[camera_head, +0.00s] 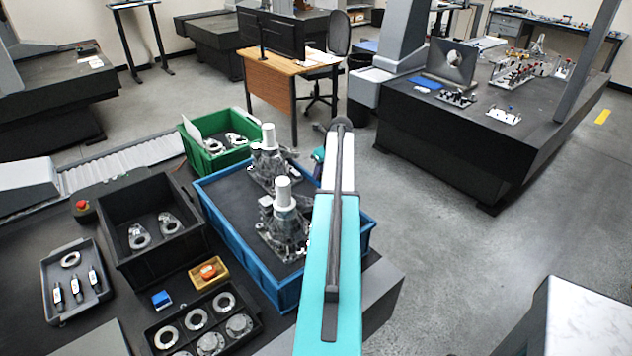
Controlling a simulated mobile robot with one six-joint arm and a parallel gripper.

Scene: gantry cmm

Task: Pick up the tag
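No thing in the head view can be made out for certain as the tag. A small blue piece with a pale edge (161,299) lies on the dark bench at the lower left, but I cannot tell if it is a tag. My teal and white arm stretches from the bottom centre up past the right side of a blue crate (245,274). The arm covers part of that crate. My gripper's fingers do not show.
The blue crate holds grey castings with white cylinders (283,193). Around it stand a green bin (190,148), a black crate (155,258), a grey tray (52,291), a yellow bin (196,279) and a black ring tray (255,331). Open floor (440,235) lies to the right.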

